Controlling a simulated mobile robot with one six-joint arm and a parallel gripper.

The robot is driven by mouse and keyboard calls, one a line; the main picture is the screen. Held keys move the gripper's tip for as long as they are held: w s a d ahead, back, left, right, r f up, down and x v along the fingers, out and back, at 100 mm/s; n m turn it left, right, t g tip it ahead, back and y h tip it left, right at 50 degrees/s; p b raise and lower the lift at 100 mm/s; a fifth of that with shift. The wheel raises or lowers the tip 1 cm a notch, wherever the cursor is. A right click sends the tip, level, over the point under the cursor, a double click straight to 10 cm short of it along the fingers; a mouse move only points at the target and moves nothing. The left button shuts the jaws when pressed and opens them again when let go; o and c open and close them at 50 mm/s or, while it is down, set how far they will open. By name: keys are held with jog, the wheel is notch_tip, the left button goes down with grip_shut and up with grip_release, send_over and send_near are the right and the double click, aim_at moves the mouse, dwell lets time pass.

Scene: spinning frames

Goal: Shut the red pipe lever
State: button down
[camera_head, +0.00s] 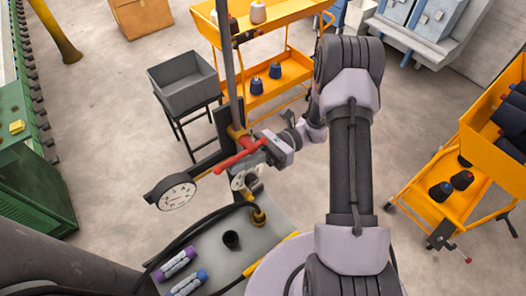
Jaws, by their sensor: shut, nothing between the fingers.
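The red pipe lever (237,157) sits on a brass fitting (236,133) low on a thin upright grey pipe (230,75), near the picture's middle. The lever slants from lower left to upper right, across the line of the pipe. My gripper (266,148) comes in from the right and is at the lever's right end. Its fingers are shut with nothing between them. I cannot tell whether they touch the lever. The gripper partly hides the lever's right end and the fitting behind it.
A round gauge (174,193) juts out left of the pipe. A grey bin (184,82) on a stand is behind it. An orange cart (268,88) stands at the back and another (447,205) at the right. Purple and blue-white spools (177,264) lie on the near deck.

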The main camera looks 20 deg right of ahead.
jog(key=shift+f, duration=0.1)
jog(key=w+d+f+b, duration=0.2)
jog(key=d+f+b, duration=0.3)
jog(key=d, duration=0.4)
jog(key=shift+d+f, duration=0.35)
jog(key=shift+f, duration=0.05)
jog(key=shift+w, duration=0.1)
